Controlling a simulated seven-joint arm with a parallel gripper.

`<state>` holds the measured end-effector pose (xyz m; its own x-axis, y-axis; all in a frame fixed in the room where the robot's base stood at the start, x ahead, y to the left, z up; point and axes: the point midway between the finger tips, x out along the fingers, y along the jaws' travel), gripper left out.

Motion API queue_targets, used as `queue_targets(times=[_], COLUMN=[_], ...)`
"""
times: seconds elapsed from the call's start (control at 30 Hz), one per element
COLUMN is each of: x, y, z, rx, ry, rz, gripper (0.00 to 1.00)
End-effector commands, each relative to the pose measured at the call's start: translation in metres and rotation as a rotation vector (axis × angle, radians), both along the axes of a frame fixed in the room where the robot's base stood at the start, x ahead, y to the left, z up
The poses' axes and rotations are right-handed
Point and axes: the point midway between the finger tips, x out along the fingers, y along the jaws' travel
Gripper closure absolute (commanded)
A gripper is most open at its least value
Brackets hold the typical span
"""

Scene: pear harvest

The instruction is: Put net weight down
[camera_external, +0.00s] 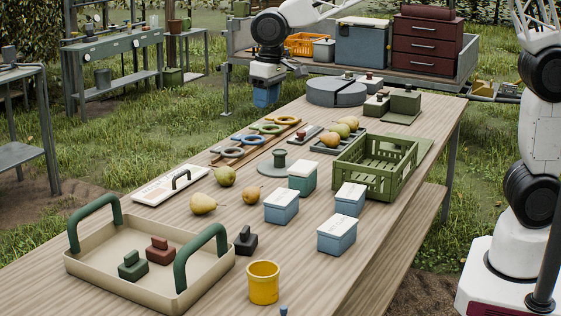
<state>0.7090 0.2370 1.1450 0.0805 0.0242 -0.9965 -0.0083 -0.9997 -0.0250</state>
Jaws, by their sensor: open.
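My gripper (267,84) hangs over the far left edge of the table, high and well behind the near objects. Its fingertips are small and hard to make out, with a blue shape right below them; I cannot tell whether that is a separate thing behind. Nothing is plainly labelled as the net weight. Small knobbed blocks are in view: a green one (132,266) and a red-brown one (160,251) stand in the beige tray (92,268), and a dark one (246,242) stands just right of it. More small knobbed blocks are at the far end.
On the wooden table are pears (204,204), lidded blue boxes (281,209), a yellow cup (263,284), a green crate (362,178), a rack with coloured rings (249,141) and a grey round stand (336,94). Bare wood shows along the front right.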

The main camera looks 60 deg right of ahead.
Motion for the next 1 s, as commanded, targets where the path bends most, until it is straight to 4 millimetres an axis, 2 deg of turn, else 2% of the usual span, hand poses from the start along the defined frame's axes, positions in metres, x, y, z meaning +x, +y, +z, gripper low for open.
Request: queue_targets(times=[0.03,0.07,0.4,0.7,1.0], x=[-0.013,-0.019,-0.101,-0.18,-0.262], y=[-0.013,-0.02,-0.096,-0.151,-0.194], z=[0.014,0.018,0.042,0.046,0.037], rx=[0.004,0.005,0.004,-0.001,-0.01], ry=[-0.016,-0.02,-0.054,-0.08,-0.107], rz=[-0.001,-0.002,-0.006,-0.009,-0.011], gripper=[0.58,0.58,0.58,0.58,0.58])
